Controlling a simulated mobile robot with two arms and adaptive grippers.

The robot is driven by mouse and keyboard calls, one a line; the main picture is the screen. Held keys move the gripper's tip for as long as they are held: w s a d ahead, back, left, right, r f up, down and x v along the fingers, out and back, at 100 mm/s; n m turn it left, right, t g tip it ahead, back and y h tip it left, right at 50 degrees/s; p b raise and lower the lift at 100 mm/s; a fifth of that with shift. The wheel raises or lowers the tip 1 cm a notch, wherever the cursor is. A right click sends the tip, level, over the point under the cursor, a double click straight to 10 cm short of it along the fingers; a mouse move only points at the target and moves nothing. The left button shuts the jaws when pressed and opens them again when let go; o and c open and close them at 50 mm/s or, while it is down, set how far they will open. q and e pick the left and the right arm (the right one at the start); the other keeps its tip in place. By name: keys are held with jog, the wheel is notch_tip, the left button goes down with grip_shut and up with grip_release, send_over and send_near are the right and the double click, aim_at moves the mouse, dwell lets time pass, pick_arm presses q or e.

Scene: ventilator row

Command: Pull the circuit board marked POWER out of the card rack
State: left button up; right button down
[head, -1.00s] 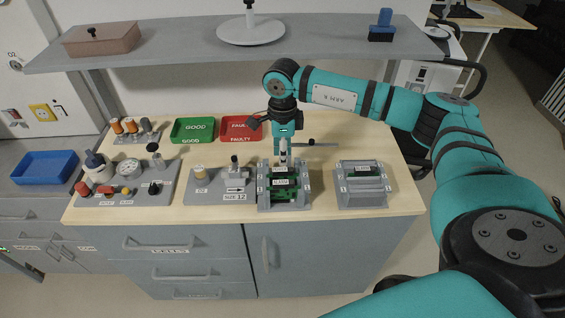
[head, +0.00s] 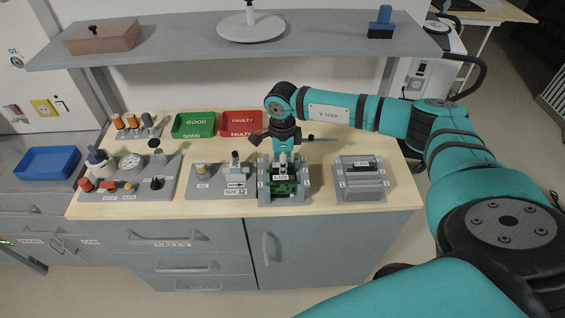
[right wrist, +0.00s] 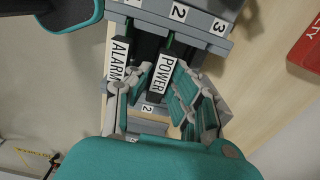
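The grey card rack (head: 300,188) stands at the front of the wooden workbench, with green boards in it. In the right wrist view, the circuit board marked POWER (right wrist: 163,76) sits in the rack by the label 2, beside the board marked ALARM (right wrist: 119,60). My right gripper (head: 283,158) reaches down over the rack. In the right wrist view its fingers (right wrist: 161,82) are spread to either side of the POWER board's label, and I see no firm contact. My left gripper is not in view.
A second grey rack (head: 345,193) stands to the right. Behind are a green GOOD tray (head: 194,125) and a red FAULTY tray (head: 241,123). Fixtures stand to the left. A grey shelf (head: 180,47) overhangs the bench's back. Some bare bench lies between the racks.

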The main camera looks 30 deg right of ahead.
jog(key=c, duration=1.8)
grip_release()
jog(key=shift+c, duration=0.2)
grip_shut()
jog(key=shift+r, duration=0.15)
jog(key=shift+r+p, duration=2.5)
jog(key=shift+r, duration=1.65)
